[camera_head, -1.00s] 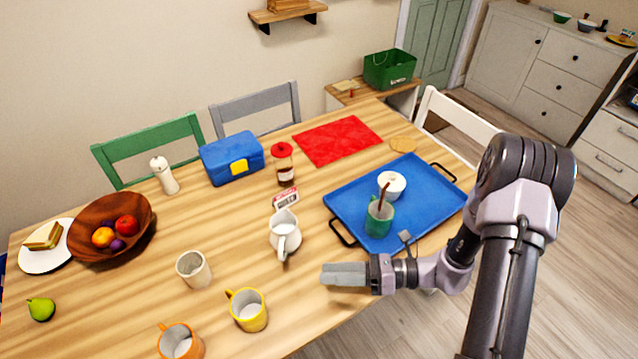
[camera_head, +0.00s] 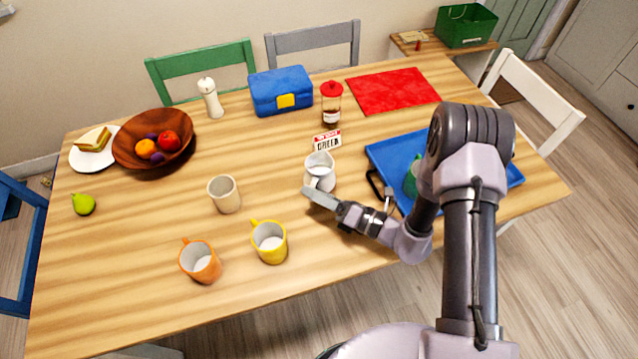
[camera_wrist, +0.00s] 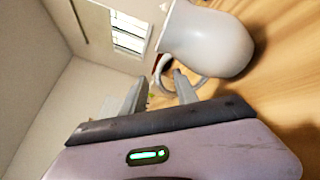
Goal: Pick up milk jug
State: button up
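The milk jug (camera_head: 320,172) is a white, rounded jug standing upright on the table, with its handle on the near side. In the wrist view its body (camera_wrist: 212,45) fills the upper right and its handle loop (camera_wrist: 199,87) curves down beside the fingers. My gripper (camera_head: 310,192) is at the jug's near side, close to the handle. In the wrist view my gripper (camera_wrist: 160,77) is open, its fingers apart, with the right finger by the handle loop. I cannot tell whether a finger touches the handle.
A small sign (camera_head: 327,140) and a red-lidded jar (camera_head: 332,103) stand behind the jug. A blue tray (camera_head: 388,150) lies to the right, partly hidden by my arm. A beige cup (camera_head: 225,194), a yellow mug (camera_head: 269,242) and an orange mug (camera_head: 200,261) stand to the left.

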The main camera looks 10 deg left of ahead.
jog(key=shift+w+a, duration=0.2)
jog(key=shift+a, duration=0.45)
grip_shut()
dwell(0.9)
